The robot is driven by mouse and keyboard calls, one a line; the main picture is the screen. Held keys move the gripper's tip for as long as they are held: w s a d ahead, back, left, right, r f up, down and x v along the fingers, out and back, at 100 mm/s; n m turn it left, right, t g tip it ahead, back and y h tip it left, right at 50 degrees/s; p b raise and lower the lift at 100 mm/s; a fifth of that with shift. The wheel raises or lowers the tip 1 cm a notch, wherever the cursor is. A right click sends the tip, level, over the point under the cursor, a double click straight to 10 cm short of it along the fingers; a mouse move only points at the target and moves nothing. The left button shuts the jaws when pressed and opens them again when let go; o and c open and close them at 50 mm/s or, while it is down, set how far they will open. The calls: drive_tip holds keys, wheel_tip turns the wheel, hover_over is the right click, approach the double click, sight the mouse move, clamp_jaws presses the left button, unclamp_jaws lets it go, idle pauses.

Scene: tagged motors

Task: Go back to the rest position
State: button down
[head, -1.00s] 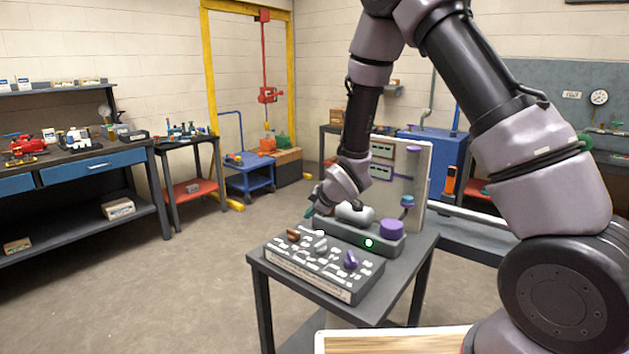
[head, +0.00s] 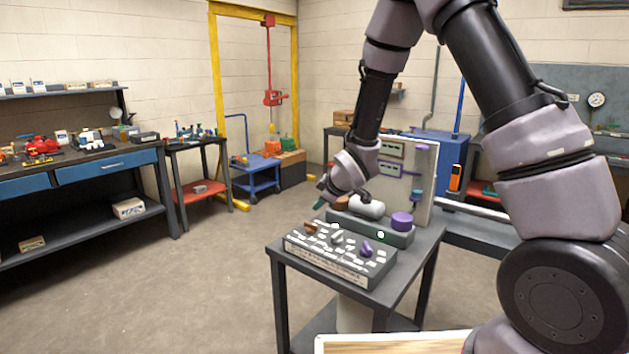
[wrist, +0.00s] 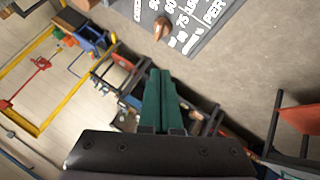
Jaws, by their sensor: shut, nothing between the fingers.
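My gripper (head: 320,204) hangs above the far left end of a grey motor base (head: 395,240), on a small dark table (head: 405,283). Its green fingers (wrist: 160,100) are together and empty in the wrist view. On the base are a light grey cylinder (head: 367,208), a purple round cap (head: 402,221) and a brown part (head: 340,202) partly hidden by my wrist. The gripper looks apart from them, though the exact gap is hard to tell.
A grey sloped panel (head: 340,272) with white labels and brown, grey and purple knobs stands at the table's front. A tagged upright board (head: 420,185) stands behind. A workbench (head: 100,165) is at left. The floor (head: 200,280) between is clear.

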drive_tip(key=s+d+r+m+h, duration=0.1)
drive_tip(key=s+d+r+m, duration=0.3)
drive_tip(key=d+r, duration=0.45)
drive_tip(key=s+d+r+m+h, duration=0.1)
drive_tip(key=s+d+r+m, duration=0.1)
drive_tip(key=d+r+m, duration=0.6)
drive_tip(key=s+d+r+m, duration=0.3)
drive_tip(key=s+r, duration=0.3)
drive_tip(key=s, duration=0.4)
drive_tip(key=s+d+r+m, duration=0.3)
drive_tip(key=s+r, duration=0.3)
drive_tip(key=s, duration=0.4)
drive_tip(key=shift+s+d+g, duration=0.4)
drive_tip(key=shift+d, duration=0.1)
idle(3.9)
